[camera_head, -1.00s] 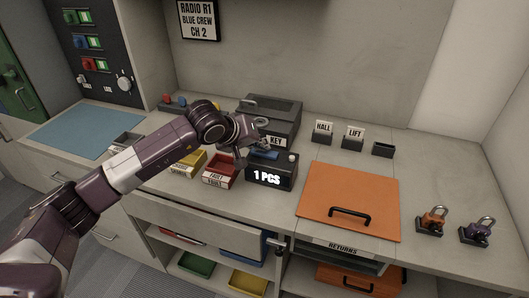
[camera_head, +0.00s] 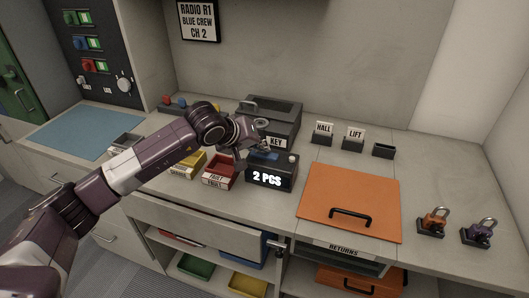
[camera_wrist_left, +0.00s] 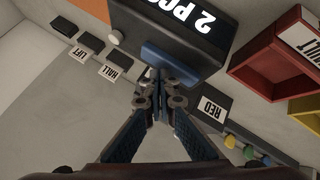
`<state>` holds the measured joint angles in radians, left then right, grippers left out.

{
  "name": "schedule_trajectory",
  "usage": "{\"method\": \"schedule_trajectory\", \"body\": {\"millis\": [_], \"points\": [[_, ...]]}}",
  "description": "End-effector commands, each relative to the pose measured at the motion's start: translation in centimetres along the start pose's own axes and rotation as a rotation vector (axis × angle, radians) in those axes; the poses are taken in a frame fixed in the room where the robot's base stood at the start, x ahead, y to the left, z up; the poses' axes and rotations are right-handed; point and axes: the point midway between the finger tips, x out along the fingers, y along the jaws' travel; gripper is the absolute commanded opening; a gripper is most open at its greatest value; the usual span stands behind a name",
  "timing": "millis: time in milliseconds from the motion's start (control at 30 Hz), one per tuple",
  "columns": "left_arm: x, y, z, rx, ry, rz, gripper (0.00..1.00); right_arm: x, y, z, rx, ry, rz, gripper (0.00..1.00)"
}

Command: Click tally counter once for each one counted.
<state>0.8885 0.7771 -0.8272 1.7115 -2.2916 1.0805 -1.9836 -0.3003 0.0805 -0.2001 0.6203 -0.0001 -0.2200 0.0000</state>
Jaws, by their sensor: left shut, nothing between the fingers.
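The tally counter (camera_head: 283,183) is a black box on the worktop with a lit display reading "2 PCS". A blue bar (camera_wrist_left: 172,62) and a small pale knob are on its top. In the left wrist view the counter (camera_wrist_left: 205,55) appears upside down. My left gripper (camera_head: 260,149) is shut and empty, its fingertips right at the blue bar; in the left wrist view (camera_wrist_left: 158,78) the tips overlap the bar. I cannot tell whether they press on it. My right gripper is not in view.
A red bin (camera_head: 222,177) labelled "FAULT" and a yellow bin stand left of the counter. A dark box (camera_head: 285,110) is behind it. An orange panel (camera_head: 345,190) lies to the right, then two padlocks (camera_head: 433,222). Small HALL and LIFT stands are behind.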

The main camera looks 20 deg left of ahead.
Motion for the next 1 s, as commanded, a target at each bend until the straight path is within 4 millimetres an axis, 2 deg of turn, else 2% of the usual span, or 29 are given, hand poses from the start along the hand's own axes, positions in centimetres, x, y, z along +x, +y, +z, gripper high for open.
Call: {"method": "schedule_trajectory", "body": {"millis": [300, 667, 1000], "points": [[-1.1, 0.8, -0.8, 0.000, -0.001, 0.000, 0.00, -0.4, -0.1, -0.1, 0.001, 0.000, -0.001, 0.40], [-1.2, 0.9, -0.9, 0.000, 0.000, 0.000, 0.00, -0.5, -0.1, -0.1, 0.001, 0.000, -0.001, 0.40], [-3.3, 2.5, -2.5, 0.000, 0.002, 0.001, 0.00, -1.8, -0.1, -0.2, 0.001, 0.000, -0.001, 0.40]]}}
